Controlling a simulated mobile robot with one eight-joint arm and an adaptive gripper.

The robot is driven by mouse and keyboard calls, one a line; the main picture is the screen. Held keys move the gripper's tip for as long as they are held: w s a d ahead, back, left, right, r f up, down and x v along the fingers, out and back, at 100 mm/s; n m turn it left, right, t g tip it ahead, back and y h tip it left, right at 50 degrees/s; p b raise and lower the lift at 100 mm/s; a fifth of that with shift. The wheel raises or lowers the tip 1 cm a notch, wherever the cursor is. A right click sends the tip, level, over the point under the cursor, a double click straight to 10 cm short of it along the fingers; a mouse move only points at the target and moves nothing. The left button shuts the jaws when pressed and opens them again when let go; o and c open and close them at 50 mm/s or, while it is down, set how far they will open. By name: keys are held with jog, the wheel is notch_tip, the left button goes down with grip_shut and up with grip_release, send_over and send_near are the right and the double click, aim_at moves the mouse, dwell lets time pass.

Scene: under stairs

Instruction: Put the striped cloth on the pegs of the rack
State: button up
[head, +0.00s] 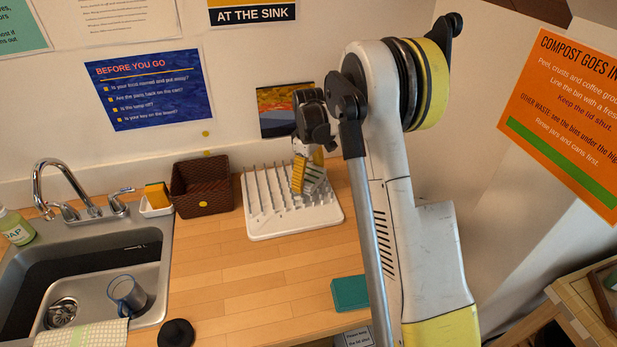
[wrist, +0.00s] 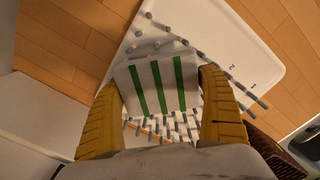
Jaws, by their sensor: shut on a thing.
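The striped cloth (wrist: 152,88), white with green stripes, is between the two yellow fingers of my gripper (wrist: 160,95) in the wrist view. In the head view a small pale part of the cloth (head: 315,178) shows beside my gripper (head: 303,182). My gripper is shut on it, over the back right part of the rack. The rack (head: 290,221) is a white tray with rows of grey pegs on the wooden counter; its numbered corner (wrist: 262,62) shows in the wrist view. Pegs show around the cloth. I cannot tell whether the cloth touches them.
A brown basket (head: 203,187) stands close left of the rack. A teal box (head: 350,294) is at front right. The counter (head: 235,275) before the rack is clear.

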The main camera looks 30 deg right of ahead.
aim_at(309, 174)
jog(key=o, duration=1)
jog(key=shift+c, duration=0.2)
jog(key=s+a+r+m+t+p, duration=0.1)
jog(key=s+a+r, duration=0.15)
jog(key=r, duration=0.65)
jog(key=s+a+r+t+p, duration=0.1)
jog(key=s+r+p, duration=0.15)
jog(key=r, duration=0.75)
jog(key=s+a+r+m+t, duration=0.1)
jog(key=s+a+r+m, duration=0.15)
jog(key=s, duration=0.45)
jog(key=s+a+r+m+t, duration=0.1)
jog(key=s+a+r, duration=0.1)
jog(key=s+a, duration=0.3)
jog(key=s+a+f+m+t, duration=0.2)
jog(key=s+f+t, duration=0.1)
jog(key=s, duration=0.9)
jog(key=shift+b, duration=0.4)
jog(key=shift+a+f, duration=0.1)
notch_tip(309, 174, down, 9)
jog(key=b, duration=0.9)
